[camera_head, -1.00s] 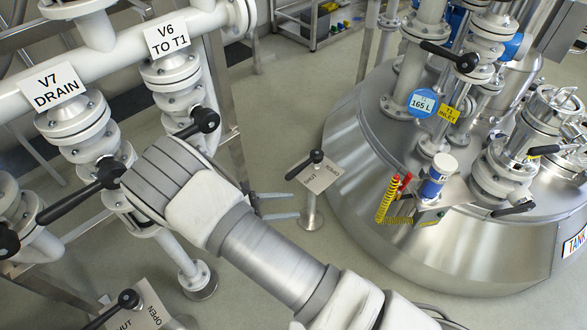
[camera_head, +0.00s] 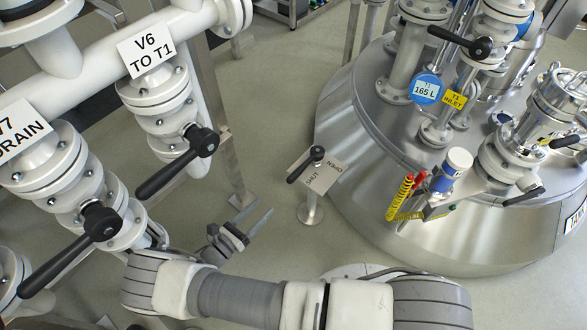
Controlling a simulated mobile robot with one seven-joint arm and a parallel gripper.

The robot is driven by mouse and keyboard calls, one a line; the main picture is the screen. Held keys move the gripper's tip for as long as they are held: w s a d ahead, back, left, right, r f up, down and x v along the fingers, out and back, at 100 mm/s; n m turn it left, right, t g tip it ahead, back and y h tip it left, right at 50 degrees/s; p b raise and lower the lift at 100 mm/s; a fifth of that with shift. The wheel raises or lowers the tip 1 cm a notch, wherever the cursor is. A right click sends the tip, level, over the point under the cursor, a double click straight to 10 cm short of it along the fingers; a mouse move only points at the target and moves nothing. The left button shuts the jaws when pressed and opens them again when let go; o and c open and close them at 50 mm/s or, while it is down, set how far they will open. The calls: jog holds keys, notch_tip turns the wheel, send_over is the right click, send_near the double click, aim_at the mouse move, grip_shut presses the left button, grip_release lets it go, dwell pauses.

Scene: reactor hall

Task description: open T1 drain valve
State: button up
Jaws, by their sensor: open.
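A black lever handle (camera_head: 304,166) sits on a short floor post (camera_head: 310,208) just left of the steel tank (camera_head: 345,190). Its plate (camera_head: 323,175) reads SHUT and OPEN. The lever points down-left, along the SHUT side. No T1 drain name shows on it, so I cannot tell for certain that it is the T1 drain valve. My gripper (camera_head: 257,213) is open and empty, left of and below the lever, apart from it. Its fingers point up and to the right.
White pipes at left carry the V6 TO T1 valve (camera_head: 180,160) and the V7 DRAIN valve (camera_head: 75,245), both with black levers. The tank top has an inlet valve lever (camera_head: 460,42) and a yellow coiled cable (camera_head: 402,200). Bare floor (camera_head: 270,120) lies between pipes and tank.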

aim_at(297, 174)
jog(key=b+x, duration=0.2)
jog(key=x, duration=1.5)
jog(key=shift+d+r+b, duration=0.1)
jog(key=shift+b, duration=0.3)
grip_shut()
dwell(0.4)
